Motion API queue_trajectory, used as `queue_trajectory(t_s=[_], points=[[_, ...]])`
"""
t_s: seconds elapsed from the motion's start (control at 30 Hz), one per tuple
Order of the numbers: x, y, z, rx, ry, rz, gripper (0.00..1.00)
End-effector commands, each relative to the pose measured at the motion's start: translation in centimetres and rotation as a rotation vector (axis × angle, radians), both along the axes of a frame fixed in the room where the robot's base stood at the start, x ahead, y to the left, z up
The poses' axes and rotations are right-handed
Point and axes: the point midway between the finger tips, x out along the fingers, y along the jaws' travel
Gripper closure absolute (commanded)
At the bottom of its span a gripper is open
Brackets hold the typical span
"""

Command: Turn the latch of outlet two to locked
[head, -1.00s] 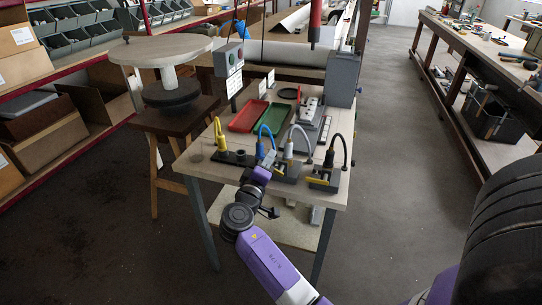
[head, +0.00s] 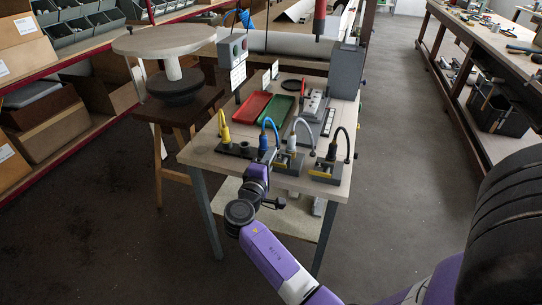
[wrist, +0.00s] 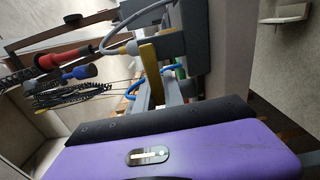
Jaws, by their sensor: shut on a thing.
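My gripper (head: 270,158) is at the front edge of the table, close against the left grey outlet block (head: 291,164), which has a white-grey plug and cable (head: 297,133). In the wrist view a yellow latch bar (wrist: 149,72) stands between my gripper's fingers (wrist: 157,92), which are shut on it. The grey plug (wrist: 124,49) and its cable show just beyond it. The right outlet block (head: 326,171) has a yellow latch and a black cable. The latch markings are too small to read.
A blue plug (head: 263,141) and a yellow plug (head: 225,137) stand left of the blocks. A red tray (head: 251,106), a green tray (head: 276,109) and a grey box (head: 346,72) are farther back. A round-topped stand (head: 165,40) is at left. Floor right of the table is clear.

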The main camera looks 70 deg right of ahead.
Motion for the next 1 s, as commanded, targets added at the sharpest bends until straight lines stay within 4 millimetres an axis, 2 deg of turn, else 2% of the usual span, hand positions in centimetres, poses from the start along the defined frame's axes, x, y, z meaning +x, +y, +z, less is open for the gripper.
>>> queue_trajectory(t_s=[0.2,0.23,0.33,0.7,0.83,1.0], points=[[0.1,0.1,-0.2,0.002,0.004,0.003,1.00],[0.1,0.1,-0.2,0.002,0.004,0.003,0.83],[0.1,0.1,-0.2,0.002,0.003,0.003,0.65],[0.0,0.4,-0.1,0.000,0.001,0.003,0.65],[0.0,1.9,-0.2,0.000,0.001,0.004,0.65],[-0.2,4.8,-0.2,0.000,0.002,0.006,0.65]])
